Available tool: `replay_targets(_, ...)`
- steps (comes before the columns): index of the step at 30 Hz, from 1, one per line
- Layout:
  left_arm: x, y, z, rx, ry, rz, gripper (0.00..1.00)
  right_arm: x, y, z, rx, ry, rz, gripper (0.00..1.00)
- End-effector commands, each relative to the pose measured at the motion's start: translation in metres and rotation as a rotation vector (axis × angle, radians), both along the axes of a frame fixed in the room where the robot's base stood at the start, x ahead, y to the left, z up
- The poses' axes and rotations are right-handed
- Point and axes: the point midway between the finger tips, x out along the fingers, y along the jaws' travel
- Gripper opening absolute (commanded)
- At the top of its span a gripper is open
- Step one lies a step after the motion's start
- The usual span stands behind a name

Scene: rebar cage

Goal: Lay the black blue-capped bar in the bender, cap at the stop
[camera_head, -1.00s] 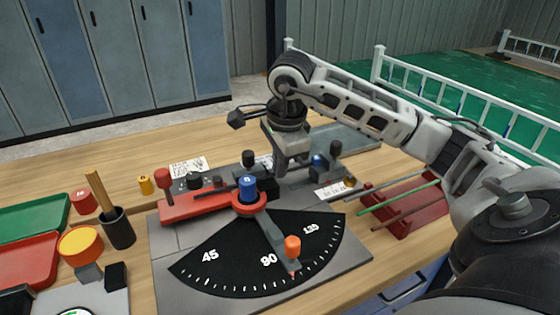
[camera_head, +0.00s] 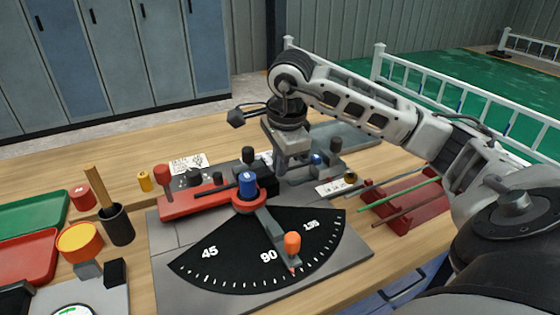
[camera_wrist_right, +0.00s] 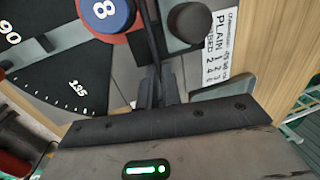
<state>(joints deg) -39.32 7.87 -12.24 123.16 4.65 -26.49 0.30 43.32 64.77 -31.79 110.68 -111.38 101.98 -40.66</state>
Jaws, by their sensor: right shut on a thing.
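The black bar (camera_head: 215,190) runs from the left, past the blue centre pin marked 8 (camera_head: 247,183), toward my right gripper. Its blue cap (camera_head: 317,159) shows just right of my gripper, near a dark post (camera_head: 335,148); contact with a stop cannot be told. My right gripper (camera_head: 283,182) is shut on the bar over the back of the bender (camera_head: 165,270). In the right wrist view the bar (camera_wrist_right: 154,45) passes between the blue pin (camera_wrist_right: 108,12) and a black knob (camera_wrist_right: 190,22). Whether it is fully seated is unclear. My left gripper is out of view.
A red rack (camera_head: 395,222) with several bars stands to the right. An orange-knobbed lever (camera_head: 292,243) lies across the angle dial. A red-knobbed post (camera_head: 164,177), a black cup (camera_head: 116,226), and green and red trays (camera_head: 25,258) are at left.

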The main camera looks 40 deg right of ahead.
Motion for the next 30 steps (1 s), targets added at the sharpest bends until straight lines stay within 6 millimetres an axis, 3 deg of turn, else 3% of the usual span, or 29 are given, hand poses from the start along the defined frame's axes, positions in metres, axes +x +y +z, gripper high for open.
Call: replay_targets(30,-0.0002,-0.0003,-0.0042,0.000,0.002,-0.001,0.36,-0.0025,-0.0090,0.0007,0.000,-0.001,-0.001,0.00)
